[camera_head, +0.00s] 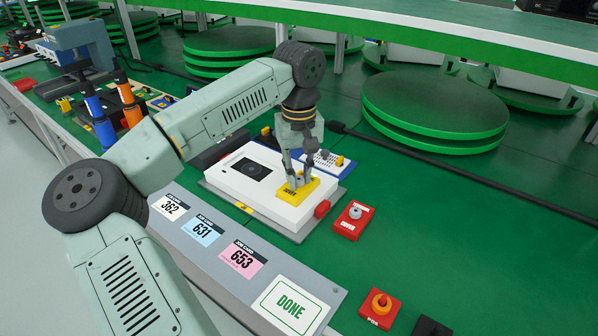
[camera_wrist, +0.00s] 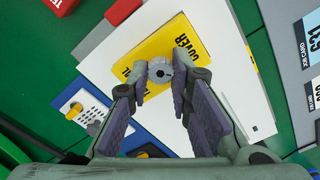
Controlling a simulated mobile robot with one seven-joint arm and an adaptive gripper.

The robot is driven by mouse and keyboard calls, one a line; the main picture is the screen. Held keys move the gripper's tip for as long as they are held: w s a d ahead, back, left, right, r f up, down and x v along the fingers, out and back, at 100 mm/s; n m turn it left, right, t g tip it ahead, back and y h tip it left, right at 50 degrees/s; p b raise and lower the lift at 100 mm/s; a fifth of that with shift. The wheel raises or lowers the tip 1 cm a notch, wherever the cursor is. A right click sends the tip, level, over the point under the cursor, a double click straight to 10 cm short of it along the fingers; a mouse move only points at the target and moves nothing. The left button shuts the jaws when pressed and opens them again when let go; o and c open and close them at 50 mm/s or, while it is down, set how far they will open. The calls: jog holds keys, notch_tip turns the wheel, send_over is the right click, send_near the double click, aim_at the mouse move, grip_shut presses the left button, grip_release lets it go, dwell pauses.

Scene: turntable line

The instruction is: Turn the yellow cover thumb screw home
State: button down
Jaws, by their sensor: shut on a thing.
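The yellow cover (camera_head: 312,186) lies on the right part of a white unit (camera_head: 240,187) in the head view. It also shows in the wrist view (camera_wrist: 187,45) with dark lettering. A grey, ridged thumb screw (camera_wrist: 159,69) stands on the cover. My gripper (camera_wrist: 160,78) points down at the cover, with one fingertip on each side of the screw, and is shut on it. In the head view my gripper (camera_head: 298,178) hides most of the screw. How deep the screw sits cannot be told.
A red box with a grey knob (camera_head: 355,214) stands right of the unit, and a red box with an orange knob (camera_head: 380,304) is nearer the front. A sloped panel with number cards and a DONE card (camera_head: 293,305) runs along the front.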

aim_at(299, 179)
jog(key=m, duration=0.4)
jog(key=shift+r+m, duration=0.15)
jog(key=shift+m, duration=0.15)
jog(key=shift+w+m, duration=0.1)
jog(key=shift+m, duration=1.6)
jog(key=c, duration=1.8)
grip_release()
jog(key=shift+a+r, duration=0.1)
jog(key=o, duration=0.4)
notch_tip(299, 179, up, 12)
jog(key=shift+f, duration=0.15)
